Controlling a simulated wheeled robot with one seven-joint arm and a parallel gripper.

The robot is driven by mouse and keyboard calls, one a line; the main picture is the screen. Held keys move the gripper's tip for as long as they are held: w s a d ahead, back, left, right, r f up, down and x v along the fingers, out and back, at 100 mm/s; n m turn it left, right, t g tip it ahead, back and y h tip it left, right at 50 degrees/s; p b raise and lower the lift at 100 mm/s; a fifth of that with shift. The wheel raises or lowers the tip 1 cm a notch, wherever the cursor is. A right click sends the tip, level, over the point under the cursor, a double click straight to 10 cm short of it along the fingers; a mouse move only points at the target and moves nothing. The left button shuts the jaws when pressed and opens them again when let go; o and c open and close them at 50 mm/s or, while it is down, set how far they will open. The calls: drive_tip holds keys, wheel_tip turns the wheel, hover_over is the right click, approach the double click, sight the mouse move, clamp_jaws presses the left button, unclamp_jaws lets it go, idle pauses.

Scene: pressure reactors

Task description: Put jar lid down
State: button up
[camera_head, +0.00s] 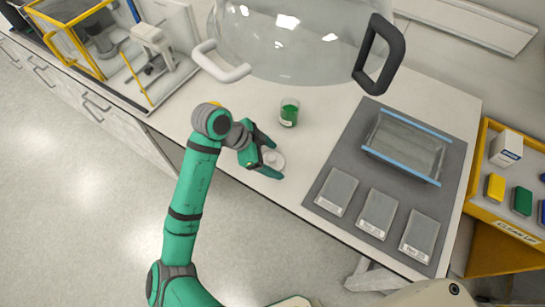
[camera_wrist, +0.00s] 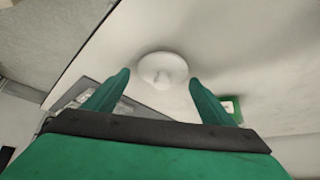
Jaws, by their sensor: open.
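The jar lid (camera_head: 273,160) is a white round disc with a small knob. It appears to rest on the white bench top, near the front edge; the wrist view shows the lid (camera_wrist: 162,68) just beyond the fingertips, in line with the gap between them. My gripper (camera_head: 275,158) is open, its green fingers spread on either side of the lid and apart from it in the wrist view (camera_wrist: 160,78). A glass jar with green contents (camera_head: 289,115) stands uncovered behind the gripper. The fingers partly hide the lid's edges in the head view.
A grey mat (camera_head: 338,165) at right holds a clear tray with blue edges (camera_head: 405,145) and several flat grey boxes (camera_head: 378,214). A large glass dome (camera_head: 290,45) with handles overhangs the view. A yellow-framed balance enclosure (camera_head: 75,40) stands at left. Bench between is clear.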

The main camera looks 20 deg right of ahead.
drive_tip(key=v, duration=1.2)
idle(0.3)
